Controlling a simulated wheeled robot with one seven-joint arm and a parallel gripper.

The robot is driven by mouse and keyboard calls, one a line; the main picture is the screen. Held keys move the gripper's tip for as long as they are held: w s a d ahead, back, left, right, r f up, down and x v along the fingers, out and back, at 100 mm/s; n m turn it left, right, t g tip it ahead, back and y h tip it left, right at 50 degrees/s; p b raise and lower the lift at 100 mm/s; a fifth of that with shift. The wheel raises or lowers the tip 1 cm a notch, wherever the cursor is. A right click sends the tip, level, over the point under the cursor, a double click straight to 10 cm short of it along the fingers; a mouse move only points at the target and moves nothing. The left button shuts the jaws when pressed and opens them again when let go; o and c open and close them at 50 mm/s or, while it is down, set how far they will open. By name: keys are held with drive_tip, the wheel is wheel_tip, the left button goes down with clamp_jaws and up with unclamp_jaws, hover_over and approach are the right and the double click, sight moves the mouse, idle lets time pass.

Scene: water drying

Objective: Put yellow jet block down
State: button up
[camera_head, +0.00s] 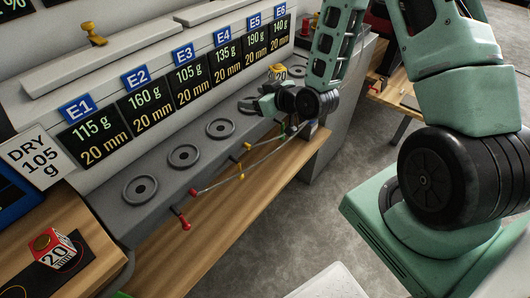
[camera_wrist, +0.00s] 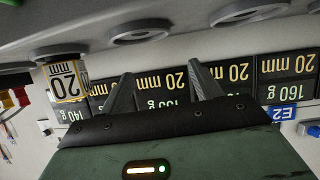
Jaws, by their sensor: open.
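The yellow jet block (camera_head: 277,72) sits at the far end of the grey bench, near the E6 sign, partly hidden behind my arm in the head view. My gripper (camera_head: 250,100) is over the row of pads, to the near side of the block. In the wrist view its two fingers (camera_wrist: 164,88) are spread with nothing between them, apart from the block.
Round pads (camera_head: 184,155) line the grey bench below signs E1 to E6 (camera_head: 144,108). Red and yellow knobs on rods stick out along the bench front (camera_head: 183,221). A red block marked 20 (camera_head: 55,250) lies on a dark mat at lower left.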

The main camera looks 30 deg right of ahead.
drive_tip(key=s+a+g, duration=0.1)
drive_tip(key=a, duration=0.1)
drive_tip(key=s+a+r+n+g, duration=0.1)
drive_tip(key=a, duration=0.2)
drive_tip(key=s+a+r+g, duration=0.1)
drive_tip(key=a, duration=0.1)
drive_tip(key=shift+a+r+n+g, duration=0.2)
drive_tip(key=shift+a+n+g, duration=0.1)
drive_tip(key=shift+n, duration=0.1)
drive_tip(key=s+a+r+g+h, duration=0.1)
drive_tip(key=s+a+r+g, duration=0.1)
drive_tip(key=s, duration=0.7)
drive_tip(key=s+a+r+n+g+h, duration=0.1)
drive_tip(key=s+a+r+g, duration=0.2)
drive_tip(key=s, duration=0.6)
drive_tip(key=s+a+r+n+g+h, duration=0.1)
drive_tip(key=s+a+r+g, duration=0.2)
drive_tip(key=s, duration=0.6)
wheel_tip(320, 180, up, 3)
drive_tip(key=shift+s+a+f+g, duration=0.15)
drive_tip(key=shift+s+g, duration=0.15)
drive_tip(key=shift+g, duration=0.2)
